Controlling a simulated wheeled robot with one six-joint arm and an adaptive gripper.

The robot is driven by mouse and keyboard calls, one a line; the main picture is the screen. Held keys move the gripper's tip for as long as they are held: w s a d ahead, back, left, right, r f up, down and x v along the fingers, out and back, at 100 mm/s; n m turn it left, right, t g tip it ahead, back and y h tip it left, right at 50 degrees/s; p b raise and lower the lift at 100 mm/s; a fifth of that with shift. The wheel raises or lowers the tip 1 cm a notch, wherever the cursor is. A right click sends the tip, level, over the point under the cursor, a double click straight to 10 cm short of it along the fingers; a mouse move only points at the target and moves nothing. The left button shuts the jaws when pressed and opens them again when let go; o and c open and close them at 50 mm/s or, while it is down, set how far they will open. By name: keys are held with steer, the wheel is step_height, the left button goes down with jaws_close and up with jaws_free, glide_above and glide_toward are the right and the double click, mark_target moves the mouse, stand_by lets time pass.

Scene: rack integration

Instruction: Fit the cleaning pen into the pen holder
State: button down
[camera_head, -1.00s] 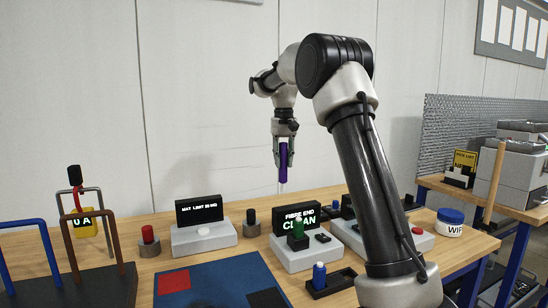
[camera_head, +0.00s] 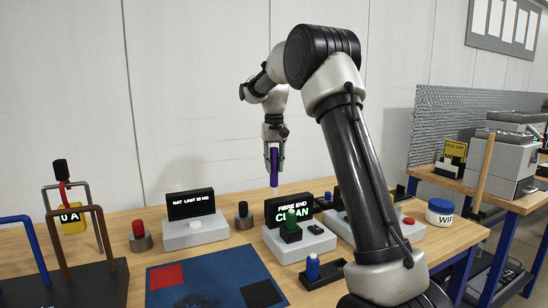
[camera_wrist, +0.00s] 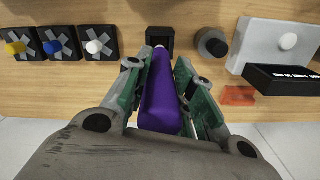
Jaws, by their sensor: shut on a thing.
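The purple cleaning pen (camera_head: 274,165) hangs upright in my gripper (camera_head: 274,160), pale tip down. In the head view the tip is behind and just above the black display marked CLEAN. In the wrist view the pen (camera_wrist: 160,97) lies between both fingers of my gripper (camera_wrist: 160,80), which are shut on it. A black square block with an opening, apparently the pen holder (camera_wrist: 160,34), shows just beyond the tip in the wrist view. The tip overlaps its edge there. I cannot tell the height between them. I cannot make out the holder in the head view.
A round black knob (camera_wrist: 211,43) and a white box (camera_wrist: 270,38) stand right of the holder in the wrist view. Several black squares with coloured caps (camera_wrist: 55,43) are left. In the head view, a display box (camera_head: 300,242) and a blue mat (camera_head: 215,270) are nearer.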

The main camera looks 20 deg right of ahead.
mark_target(274, 187)
steer(key=shift+f, duration=0.9)
steer(key=shift+f, duration=4.05)
steer(key=c, duration=1.1)
jaws_free()
steer(key=shift+c, duration=0.2)
step_height(274, 187, up, 12)
